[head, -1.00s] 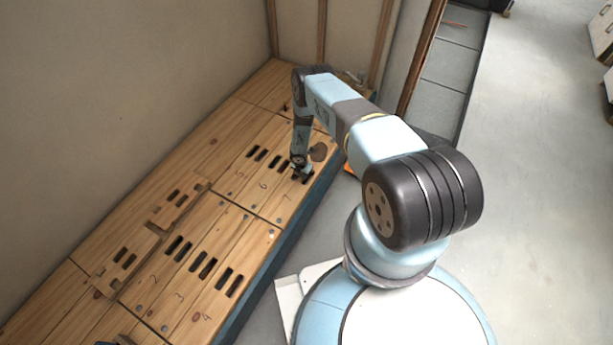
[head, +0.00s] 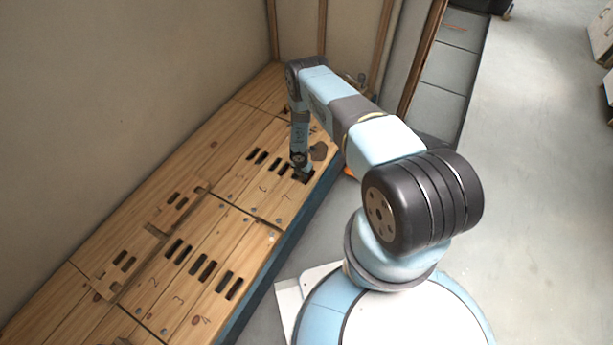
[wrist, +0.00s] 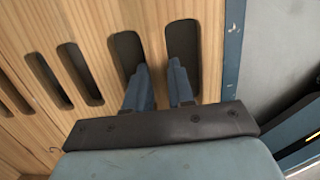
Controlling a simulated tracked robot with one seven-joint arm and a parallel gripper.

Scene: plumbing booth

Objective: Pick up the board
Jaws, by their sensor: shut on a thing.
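The board (head: 285,203) is a pale wooden plank with dark oblong slots, lying in the deck near its blue front edge in the head view. My gripper (head: 301,177) is over its slots at the far end of my arm. In the wrist view, the fingers of my gripper (wrist: 163,75) reach into two neighbouring slots. They are shut on the strip of board (wrist: 154,45) between those slots. The fingertips are partly hidden inside the slots. The board looks flush with its neighbours.
Other slotted boards (head: 175,290) with handwritten numbers lie to the near left. A beige wall (head: 120,90) rises behind the deck. A blue edge (wrist: 232,60) borders the deck, with grey floor (head: 540,190) beyond.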

